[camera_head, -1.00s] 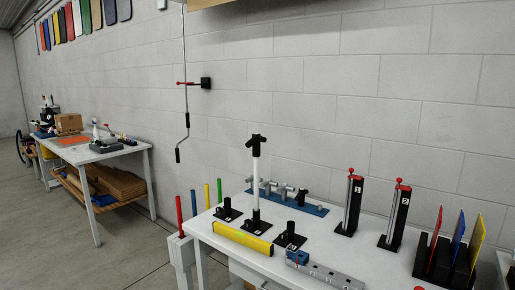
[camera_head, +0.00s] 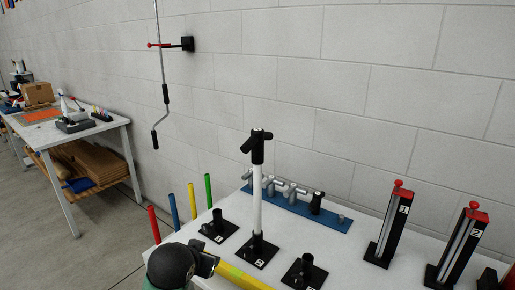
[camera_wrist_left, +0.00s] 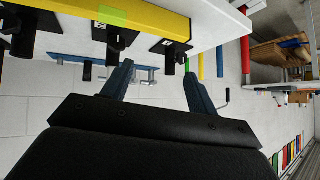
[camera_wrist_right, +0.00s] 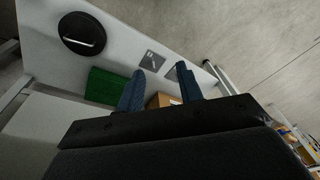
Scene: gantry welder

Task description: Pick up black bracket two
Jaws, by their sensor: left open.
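In the head view, three low black brackets with upright sockets stand on the white table. The middle one, apparently labelled 2 (camera_head: 258,252), holds a white pole topped by a black T-shaped head (camera_head: 257,147). The left one (camera_head: 218,228) and right one (camera_head: 304,273) hold no pole. A tall black holder with a red top, also labelled 2 (camera_head: 456,250), stands at the right. The left wrist view shows the low brackets upside down, with the middle one (camera_wrist_left: 110,45) near my left gripper (camera_wrist_left: 157,60), which is open and empty. My right gripper (camera_wrist_right: 160,72) looks open and empty.
A yellow bar (camera_head: 238,277) runs along the table's front edge. A blue rack of grey fittings (camera_head: 296,206) lies behind the brackets. Another tall holder labelled 1 (camera_head: 389,230) stands left of holder 2. Coloured rods (camera_head: 172,208) rise beside the table's left end.

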